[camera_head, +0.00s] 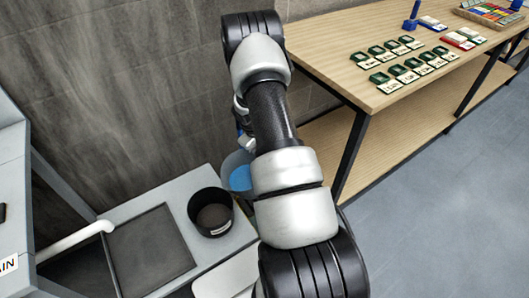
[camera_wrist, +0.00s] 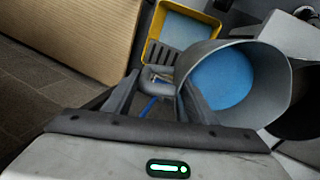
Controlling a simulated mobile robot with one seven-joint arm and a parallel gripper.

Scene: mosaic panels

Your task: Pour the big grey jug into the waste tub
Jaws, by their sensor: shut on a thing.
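The big grey jug (camera_wrist: 272,78) is seen from above in the wrist view, with blue liquid (camera_wrist: 222,78) inside. My gripper (camera_wrist: 162,97) is shut on the jug's handle (camera_wrist: 157,80), with one finger on each side. In the head view the jug (camera_head: 232,162) shows beside my arm, which hides much of it and the gripper. A black round tub (camera_head: 196,206), perhaps the waste tub, stands just left of the jug with a dark brownish inside. Its dark side also shows at the right edge of the wrist view. I see no liquid leaving the jug.
A grey counter (camera_head: 150,195) with a dark sunken basin (camera_head: 150,250) and a pale pipe (camera_head: 75,240) lies left of the tub. A yellow-rimmed tray (camera_wrist: 150,45) is beyond the jug. A wooden table (camera_head: 335,55) with several small labelled tiles stands right. A wall is behind.

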